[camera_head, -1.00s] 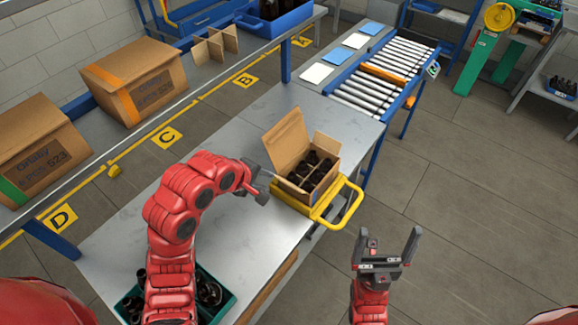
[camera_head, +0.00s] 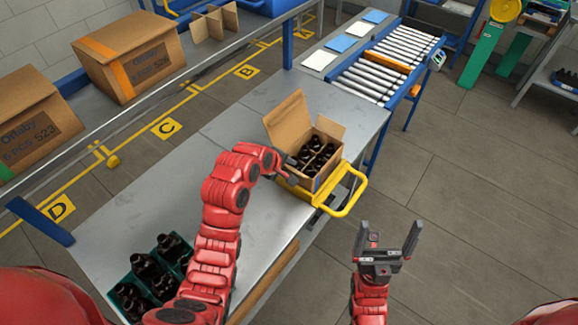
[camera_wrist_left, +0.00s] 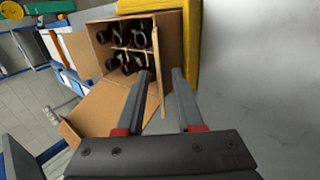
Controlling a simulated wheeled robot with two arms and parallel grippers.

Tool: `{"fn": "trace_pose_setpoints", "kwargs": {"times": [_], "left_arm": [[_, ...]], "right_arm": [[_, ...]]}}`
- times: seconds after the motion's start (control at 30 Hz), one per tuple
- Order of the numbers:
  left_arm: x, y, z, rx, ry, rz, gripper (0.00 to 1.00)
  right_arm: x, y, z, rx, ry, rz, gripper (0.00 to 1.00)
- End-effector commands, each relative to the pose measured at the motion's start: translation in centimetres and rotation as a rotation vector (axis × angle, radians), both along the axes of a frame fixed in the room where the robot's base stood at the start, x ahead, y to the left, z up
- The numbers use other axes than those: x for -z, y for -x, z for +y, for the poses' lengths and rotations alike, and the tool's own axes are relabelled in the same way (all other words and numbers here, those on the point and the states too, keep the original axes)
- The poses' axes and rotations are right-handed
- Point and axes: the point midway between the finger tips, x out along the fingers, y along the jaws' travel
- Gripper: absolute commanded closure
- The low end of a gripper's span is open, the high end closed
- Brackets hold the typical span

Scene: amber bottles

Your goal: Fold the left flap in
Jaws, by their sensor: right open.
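An open cardboard box (camera_head: 326,172) holding several dark amber bottles (camera_head: 318,157) stands in the yellow-handled holder (camera_head: 340,206). Its tall back flap (camera_head: 287,122) and right flap (camera_head: 330,127) stand up. My left gripper (camera_head: 287,170) is at the box's near left side. In the left wrist view, the fingers of my left gripper (camera_wrist_left: 163,72) are apart, with a flap (camera_wrist_left: 157,92) seen nearly edge-on between them; contact is unclear. This appears to be the left flap, largely hidden in the head view. My right gripper (camera_head: 389,238) is open and empty, right of the table.
A crate of dark bottles (camera_head: 150,268) is at the table's near left, partly behind my left arm. Beyond the box are a roller conveyor (camera_head: 385,68) and flat sheets. Closed cartons (camera_head: 130,55) stand on the left bench. The middle tabletop (camera_head: 130,215) is clear.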

Motion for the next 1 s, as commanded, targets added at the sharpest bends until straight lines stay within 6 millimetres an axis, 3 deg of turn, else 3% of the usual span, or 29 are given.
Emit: {"fn": "trace_pose_setpoints", "kwargs": {"times": [0.43, 0.47, 0.67, 1.0], "left_arm": [[0.94, -0.55, -0.33, -0.001, 0.000, -0.001, 0.64], [0.94, -0.54, -0.33, -0.001, 0.000, -0.001, 0.66], [0.92, -0.55, -0.33, -0.001, 0.000, -0.001, 1.00], [0.92, -0.54, -0.31, -0.001, 0.000, -0.001, 1.00]], "right_arm": [[-0.39, 0.00, 0.00, 0.000, 0.000, 0.000, 0.00], [-0.39, 0.00, 0.00, 0.000, 0.000, 0.000, 0.00], [-0.38, -0.01, 0.00, 0.000, 0.000, 0.000, 0.00], [-0.39, 0.00, 0.00, 0.000, 0.000, 0.000, 0.00]]}}
